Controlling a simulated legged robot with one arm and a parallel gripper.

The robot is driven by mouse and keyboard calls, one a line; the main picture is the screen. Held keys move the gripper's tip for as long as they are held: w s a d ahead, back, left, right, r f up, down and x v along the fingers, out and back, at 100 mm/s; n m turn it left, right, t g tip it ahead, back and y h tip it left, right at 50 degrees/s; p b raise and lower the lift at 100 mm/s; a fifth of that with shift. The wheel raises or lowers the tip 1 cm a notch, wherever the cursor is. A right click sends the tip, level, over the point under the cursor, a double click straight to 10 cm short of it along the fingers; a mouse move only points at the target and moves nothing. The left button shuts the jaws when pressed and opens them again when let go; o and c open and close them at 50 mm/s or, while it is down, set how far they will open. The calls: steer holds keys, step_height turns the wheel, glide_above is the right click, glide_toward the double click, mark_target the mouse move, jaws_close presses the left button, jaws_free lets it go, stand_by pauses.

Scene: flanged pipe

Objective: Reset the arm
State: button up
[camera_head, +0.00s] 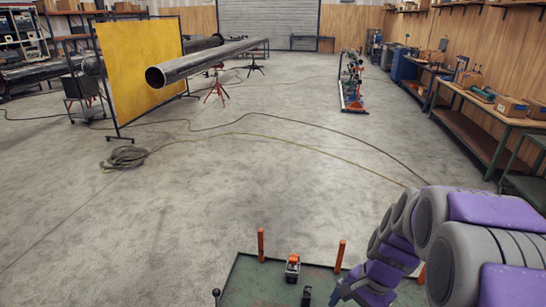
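My arm (440,235), purple and grey, comes in from the lower right and bends down toward a green platform (245,280) at the bottom of the picture. The end of the arm, with my gripper (340,293), is low at the platform's right part and partly cut off by the bottom edge. Its fingers do not show clearly. A small orange and black tool (292,267) sits on the platform to the left of it. A small dark item (306,295) lies between them.
Orange posts (261,244) stand at the platform's edge. A long steel pipe (205,62) rests on red stands (217,88) behind, by a yellow screen (140,68). A cable coil (126,157) lies on the floor. Workbenches (480,105) line the right wall. The middle floor is mostly clear.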

steer(key=s+a+r+n+h, duration=0.1)
steer(key=s+n, duration=0.4)
steer(key=s, duration=0.5)
steer(key=s+a+r+n+h+b, duration=0.1)
steer(key=s+n, duration=0.4)
steer(key=s, duration=0.5)
step_height(320, 180, up, 3)
steer(key=shift+s+a+f+g+h, duration=0.2)
steer(key=shift+a+g+h, duration=0.25)
steer(key=shift+a, duration=0.35)
